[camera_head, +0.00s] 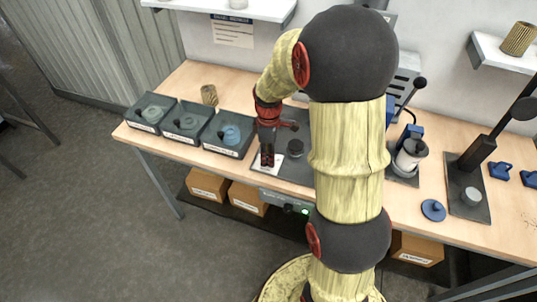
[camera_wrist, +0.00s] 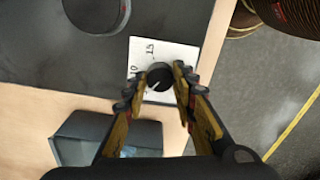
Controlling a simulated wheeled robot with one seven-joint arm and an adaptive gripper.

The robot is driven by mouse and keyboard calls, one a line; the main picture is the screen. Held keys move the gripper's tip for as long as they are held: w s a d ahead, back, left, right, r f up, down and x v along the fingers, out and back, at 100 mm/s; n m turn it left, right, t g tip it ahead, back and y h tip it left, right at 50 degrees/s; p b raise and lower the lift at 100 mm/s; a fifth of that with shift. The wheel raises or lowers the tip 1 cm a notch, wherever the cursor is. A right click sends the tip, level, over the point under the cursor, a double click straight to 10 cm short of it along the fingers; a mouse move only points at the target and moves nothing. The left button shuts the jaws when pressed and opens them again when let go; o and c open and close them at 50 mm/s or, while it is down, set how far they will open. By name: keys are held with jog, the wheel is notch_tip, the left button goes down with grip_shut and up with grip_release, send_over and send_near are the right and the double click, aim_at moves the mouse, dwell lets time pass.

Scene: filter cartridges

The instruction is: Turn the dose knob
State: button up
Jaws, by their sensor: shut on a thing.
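The dose knob (camera_wrist: 160,74) is a small round black knob with a white pointer line, seen in the wrist view. It sits on a white plate (camera_wrist: 143,48) printed with numbers, of which a 15 can be read. The pointer line slants toward the lower left. My gripper (camera_wrist: 159,80) is shut on the knob, with one finger at each side of it. In the head view my gripper (camera_head: 267,162) points down at the front edge of the dark mat, and its fingers hide the knob there.
A round dark part (camera_head: 295,148) stands on the mat right of my gripper. A control box (camera_head: 284,204) with a green light hangs under the table's front edge.

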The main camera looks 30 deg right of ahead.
jog(key=m+p, duration=0.4)
jog(key=m, duration=0.1)
jog(key=shift+r+m, duration=0.15)
jog(key=shift+m, duration=0.15)
jog(key=m+p, duration=0.3)
jog(key=m, duration=0.3)
jog(key=shift+p, duration=0.4)
jog(key=m+p, duration=0.2)
jog(key=m, duration=0.3)
jog(key=shift+m, duration=0.4)
jog(key=m+p, duration=0.2)
jog(key=m, duration=0.3)
jog(key=shift+m, duration=0.4)
jog(key=o, duration=1.2)
jog(key=shift+c, duration=0.2)
